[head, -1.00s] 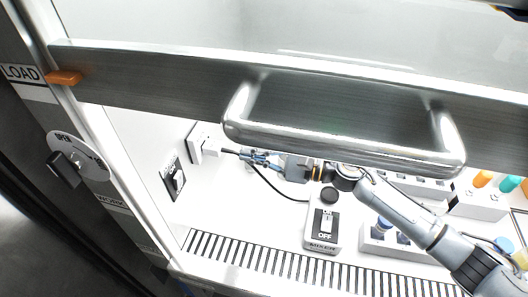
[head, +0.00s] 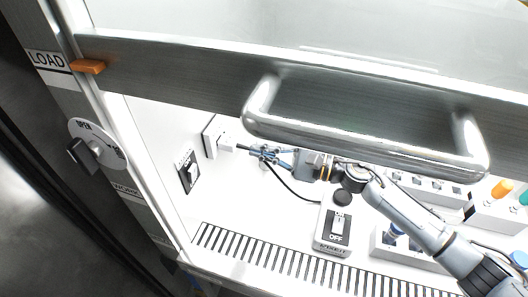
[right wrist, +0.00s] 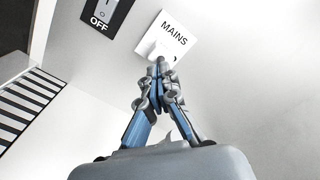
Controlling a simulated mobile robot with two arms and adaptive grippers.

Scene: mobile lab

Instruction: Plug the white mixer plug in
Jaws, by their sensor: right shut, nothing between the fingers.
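The white mixer plug (head: 228,145) is at the white mains socket (head: 211,136) on the left wall, its body sticking out from the socket face. In the right wrist view the plug (right wrist: 156,50) sits against the MAINS plate (right wrist: 174,37); its pins are hidden. My right gripper (head: 256,151) is shut and empty, just behind the plug. Its fingertips (right wrist: 159,66) meet close to the plug; any contact is unclear. My left gripper is out of view.
A black wall switch (head: 188,172) marked OFF is below the socket. A raised sash with a metal handle (head: 365,145) crosses in front of my right arm. A slotted grille (head: 290,265) lines the front edge. Racks stand at right.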

